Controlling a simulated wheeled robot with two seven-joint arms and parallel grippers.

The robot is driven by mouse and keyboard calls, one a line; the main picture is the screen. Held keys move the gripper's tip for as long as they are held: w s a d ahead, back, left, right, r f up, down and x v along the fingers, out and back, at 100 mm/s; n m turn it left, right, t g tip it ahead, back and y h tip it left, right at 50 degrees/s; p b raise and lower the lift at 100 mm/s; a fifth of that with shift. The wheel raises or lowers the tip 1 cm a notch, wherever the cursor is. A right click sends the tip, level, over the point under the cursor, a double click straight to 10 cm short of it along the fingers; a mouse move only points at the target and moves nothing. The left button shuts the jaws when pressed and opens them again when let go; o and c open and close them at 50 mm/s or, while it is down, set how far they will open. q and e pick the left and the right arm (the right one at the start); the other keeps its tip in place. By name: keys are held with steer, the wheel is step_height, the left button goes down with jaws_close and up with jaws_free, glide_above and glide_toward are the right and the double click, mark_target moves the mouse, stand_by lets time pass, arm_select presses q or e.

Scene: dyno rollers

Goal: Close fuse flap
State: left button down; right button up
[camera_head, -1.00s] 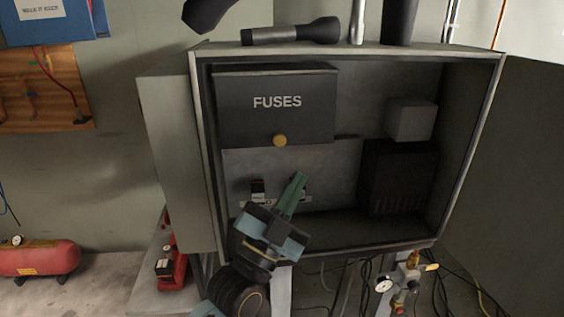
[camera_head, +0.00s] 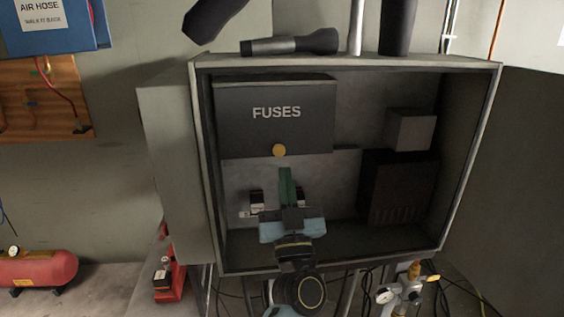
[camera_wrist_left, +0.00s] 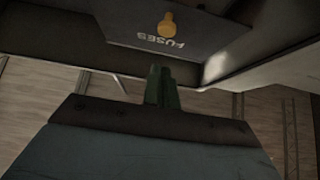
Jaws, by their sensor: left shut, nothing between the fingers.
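The fuse flap (camera_head: 290,128) is a dark panel marked FUSES with a yellow knob (camera_head: 279,150) at its lower edge, inside the upper left of an open cabinet. The fuses (camera_head: 257,200) show below it. My left gripper (camera_head: 286,175) is shut and empty, pointing up just below the knob in the head view. It hides part of the fuses. The left wrist view shows the gripper (camera_wrist_left: 160,85) in front of the upside-down flap (camera_wrist_left: 185,22), with a gap that I cannot judge. The flap's exact tilt is unclear. My right gripper is not in view.
The cabinet (camera_head: 330,270) frames the working space with side walls and a bottom lip. A dark box (camera_head: 398,188) and a small grey box (camera_head: 408,130) sit at its right. A flashlight (camera_head: 290,43) lies on top. Hoses and a gauge are below.

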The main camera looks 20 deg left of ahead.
mark_target(280, 147)
arm_select(q)
steer(key=shift+w+a+r+b, duration=0.15)
steer(key=shift+w+a+b, duration=0.3)
steer(key=shift+w, duration=0.35)
steer(key=shift+w+a+r+b, duration=0.1)
steer(key=shift+w+a+b, duration=0.3)
steer(key=shift+w, duration=0.45)
steer(key=shift+w+a+r+b, duration=0.15)
steer(key=shift+w+a+b, duration=0.3)
steer(key=shift+w, duration=0.35)
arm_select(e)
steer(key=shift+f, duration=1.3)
arm_select(q)
steer(key=shift+d, duration=0.1)
